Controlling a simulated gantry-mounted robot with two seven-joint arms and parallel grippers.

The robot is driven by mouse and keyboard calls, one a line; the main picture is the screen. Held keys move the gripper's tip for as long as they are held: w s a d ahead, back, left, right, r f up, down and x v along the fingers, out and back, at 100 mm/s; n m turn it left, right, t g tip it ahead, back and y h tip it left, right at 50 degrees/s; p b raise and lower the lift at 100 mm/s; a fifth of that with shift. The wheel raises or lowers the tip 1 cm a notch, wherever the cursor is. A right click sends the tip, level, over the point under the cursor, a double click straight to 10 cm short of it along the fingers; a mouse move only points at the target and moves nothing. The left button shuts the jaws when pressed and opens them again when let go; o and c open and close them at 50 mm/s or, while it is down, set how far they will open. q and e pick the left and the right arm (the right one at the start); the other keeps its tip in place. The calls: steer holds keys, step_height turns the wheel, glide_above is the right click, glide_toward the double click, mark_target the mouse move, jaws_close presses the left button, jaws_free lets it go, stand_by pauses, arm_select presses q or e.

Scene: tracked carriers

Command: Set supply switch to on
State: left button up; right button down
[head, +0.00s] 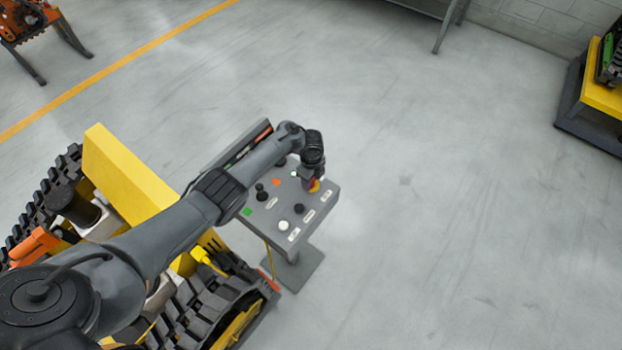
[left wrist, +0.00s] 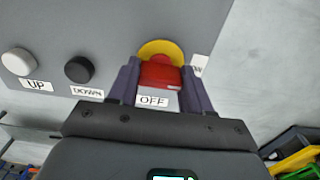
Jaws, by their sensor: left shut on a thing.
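The supply switch (left wrist: 162,72) is a red handle on a round yellow plate, on the grey control panel (head: 268,217). An OFF label (left wrist: 152,101) sits below the handle, and another label at its right is partly hidden by a finger. My left gripper (left wrist: 160,78) is shut on the red handle, one dark finger on each side. In the head view my left gripper (head: 315,178) reaches the panel's far right corner, where the yellow plate (head: 314,186) shows and the handle is mostly hidden. My right gripper is not in view.
The panel also bears a white UP button (left wrist: 17,61), a black DOWN button (left wrist: 79,69) and a black-knobbed lever (head: 262,193). A yellow tracked carrier (head: 128,172) stands left of the panel. Another carrier (head: 602,90) is at the far right. The floor between is clear.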

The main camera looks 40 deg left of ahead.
arm_select(q)
steer(key=o, duration=1.1)
steer(key=shift+c, duration=0.2)
steer(key=shift+r, duration=0.15)
step_height(320, 180, up, 9)
steer(key=p, duration=0.3)
steer(key=shift+r, duration=0.2)
steer(key=shift+r+p, duration=0.35)
steer(key=shift+r, duration=0.25)
steer(key=shift+f, duration=0.15)
